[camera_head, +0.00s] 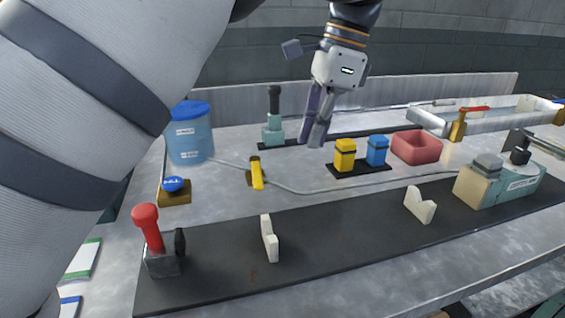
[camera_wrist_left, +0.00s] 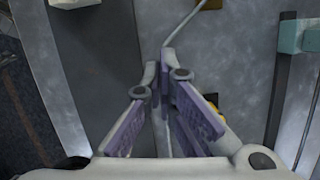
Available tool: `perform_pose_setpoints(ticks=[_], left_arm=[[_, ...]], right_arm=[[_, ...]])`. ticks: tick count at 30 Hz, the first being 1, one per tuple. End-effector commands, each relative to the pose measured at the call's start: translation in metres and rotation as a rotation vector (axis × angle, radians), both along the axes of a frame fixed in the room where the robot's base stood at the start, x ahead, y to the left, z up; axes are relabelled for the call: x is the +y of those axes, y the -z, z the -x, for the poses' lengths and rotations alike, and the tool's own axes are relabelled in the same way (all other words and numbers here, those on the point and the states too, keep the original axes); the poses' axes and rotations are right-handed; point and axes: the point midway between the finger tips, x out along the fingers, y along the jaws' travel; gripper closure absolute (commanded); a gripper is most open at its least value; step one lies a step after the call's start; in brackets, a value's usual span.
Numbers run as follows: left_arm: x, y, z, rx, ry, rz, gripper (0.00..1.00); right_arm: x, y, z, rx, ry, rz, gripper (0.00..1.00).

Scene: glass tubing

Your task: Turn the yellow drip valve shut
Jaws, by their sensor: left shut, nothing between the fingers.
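The yellow drip valve (camera_head: 257,173) sits on the thin clear tubing left of centre in the head view. Its yellow handle points roughly toward the camera, across the tubing. My left gripper (camera_head: 316,143) hangs from above, to the right of the valve and behind it, apart from it. Its fingers are together with nothing between them, as the left wrist view (camera_wrist_left: 160,68) also shows. A yellow patch (camera_wrist_left: 213,100) shows behind a finger in the left wrist view; I cannot tell what it belongs to. My right gripper is in neither view.
A blue-lidded container (camera_head: 190,135) stands left of the valve, with a blue knob (camera_head: 173,184) in front. Yellow (camera_head: 345,155) and blue (camera_head: 377,150) blocks and a red bin (camera_head: 416,147) stand right. A red-handled clamp (camera_head: 150,235) and white V-supports (camera_head: 269,240) occupy the front black strip.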

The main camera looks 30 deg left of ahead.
Motion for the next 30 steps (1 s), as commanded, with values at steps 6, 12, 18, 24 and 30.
perform_pose_setpoints(ticks=[6, 12, 18, 24, 30], left_arm=[[0.009, 0.045, 0.01, 0.001, -0.003, 0.001, 1.0], [0.026, 0.059, 0.025, -0.012, -0.005, 0.0, 1.0], [0.04, 0.062, 0.037, -0.007, -0.005, 0.0, 1.0], [0.042, 0.066, 0.039, -0.003, -0.004, 0.0, 1.0], [0.042, 0.066, 0.038, -0.002, -0.002, 0.0, 1.0]], right_arm=[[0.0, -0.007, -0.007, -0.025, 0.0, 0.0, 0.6], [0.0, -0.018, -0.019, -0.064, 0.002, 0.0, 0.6], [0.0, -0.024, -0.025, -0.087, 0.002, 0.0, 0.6], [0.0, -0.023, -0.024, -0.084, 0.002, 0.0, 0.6], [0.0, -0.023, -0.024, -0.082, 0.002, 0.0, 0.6]])
